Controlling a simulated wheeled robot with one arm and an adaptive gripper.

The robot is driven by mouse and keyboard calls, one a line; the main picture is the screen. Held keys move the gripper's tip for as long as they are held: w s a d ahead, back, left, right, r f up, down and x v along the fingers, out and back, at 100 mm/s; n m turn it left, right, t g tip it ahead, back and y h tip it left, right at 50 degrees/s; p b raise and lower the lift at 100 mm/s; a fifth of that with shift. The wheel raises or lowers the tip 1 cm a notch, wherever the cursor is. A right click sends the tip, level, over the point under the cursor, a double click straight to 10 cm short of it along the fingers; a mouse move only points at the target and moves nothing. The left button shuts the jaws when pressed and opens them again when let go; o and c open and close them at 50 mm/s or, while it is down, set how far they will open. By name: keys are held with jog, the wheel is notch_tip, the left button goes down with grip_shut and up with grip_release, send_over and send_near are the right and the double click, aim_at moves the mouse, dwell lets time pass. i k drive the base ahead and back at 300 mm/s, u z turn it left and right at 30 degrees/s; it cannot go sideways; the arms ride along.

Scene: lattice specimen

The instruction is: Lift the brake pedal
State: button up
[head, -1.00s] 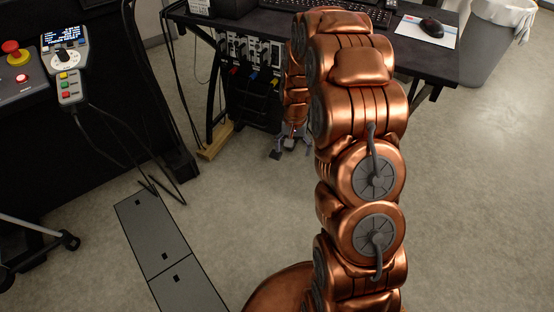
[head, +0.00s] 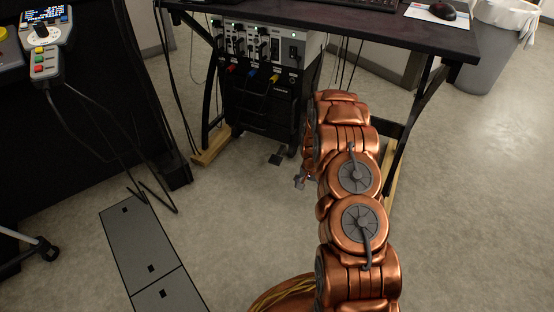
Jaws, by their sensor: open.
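A small dark grey piece that looks like the brake pedal (head: 276,158) is in the head view, on the floor at the foot of the black cabinet under the desk. It is too small to make out in detail. My gripper (head: 301,181) shows only as a small grey tip at the left edge of my copper arm, which hides most of it. It is open, a little right of and nearer than the pedal, and looks apart from it.
The black cabinet (head: 262,104) with cables stands under the dark desk (head: 330,31). A desk leg (head: 409,128) is right of my arm. A grey floor cover (head: 143,250) lies at the left, by a black machine with loose cables. The floor between is clear.

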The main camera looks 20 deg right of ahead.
aim_at(276, 159)
jog(key=i, duration=1)
